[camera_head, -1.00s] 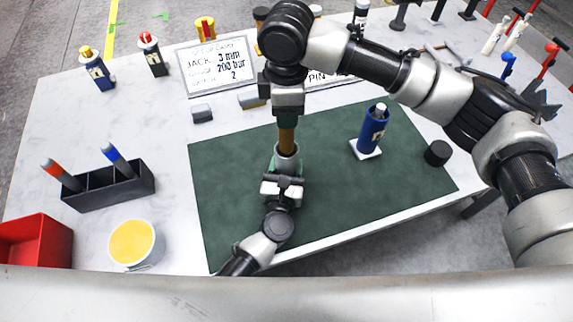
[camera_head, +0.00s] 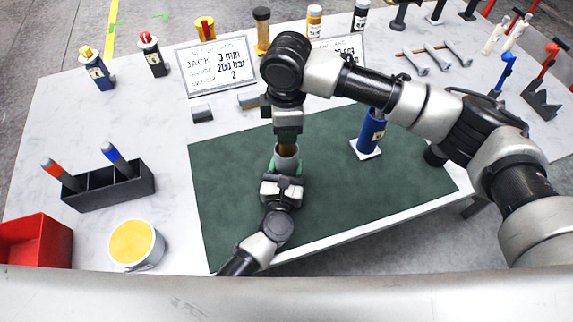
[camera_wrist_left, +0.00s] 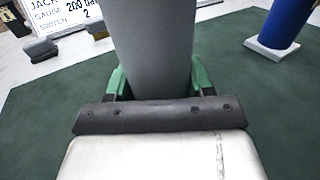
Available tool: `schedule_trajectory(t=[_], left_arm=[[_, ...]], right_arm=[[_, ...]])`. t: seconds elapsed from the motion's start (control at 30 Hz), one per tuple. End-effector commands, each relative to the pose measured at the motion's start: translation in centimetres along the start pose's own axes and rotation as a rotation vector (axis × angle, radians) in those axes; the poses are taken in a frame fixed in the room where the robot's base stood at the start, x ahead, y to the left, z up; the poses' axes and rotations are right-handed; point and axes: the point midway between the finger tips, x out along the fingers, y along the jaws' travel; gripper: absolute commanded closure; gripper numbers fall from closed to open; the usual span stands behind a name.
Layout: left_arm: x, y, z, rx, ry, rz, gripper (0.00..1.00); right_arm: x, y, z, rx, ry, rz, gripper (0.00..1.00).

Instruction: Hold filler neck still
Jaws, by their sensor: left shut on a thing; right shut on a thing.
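The filler neck is a grey upright cylinder (camera_head: 286,159) on the green mat. My left gripper (camera_head: 284,171) is shut around it with green fingers from the front. In the left wrist view the neck (camera_wrist_left: 152,50) stands between the two green fingers (camera_wrist_left: 157,82). My right gripper (camera_head: 287,135) points down straight above the neck, shut on an amber-brown thing (camera_head: 286,149). Only a short piece of that thing shows between the right fingers and the neck's top. Its lower end meets or enters the neck; I cannot tell how deep.
A blue bottle (camera_head: 371,137) on a white pad (camera_head: 366,152) stands right of the neck, partly behind my right arm. A black holder (camera_head: 110,188) with two markers, a yellow-topped tub (camera_head: 136,244) and a red bin (camera_head: 35,242) stand left. The mat (camera_head: 235,220) is mostly clear.

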Motion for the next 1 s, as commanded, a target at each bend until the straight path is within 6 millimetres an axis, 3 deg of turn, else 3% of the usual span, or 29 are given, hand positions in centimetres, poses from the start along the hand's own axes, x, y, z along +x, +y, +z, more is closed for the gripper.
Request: schedule_trajectory(t=[0.97, 1.0], left_arm=[[0.0, 0.0, 0.0, -0.001, 0.0, 0.0, 0.85], [0.0, 0.0, 0.0, -0.001, 0.0, 0.0, 0.85]], right_arm=[[4.9, 0.0, 0.0, -0.001, 0.0, -0.001, 1.0], [4.8, 0.0, 0.0, -0.001, 0.0, 0.0, 0.63]])
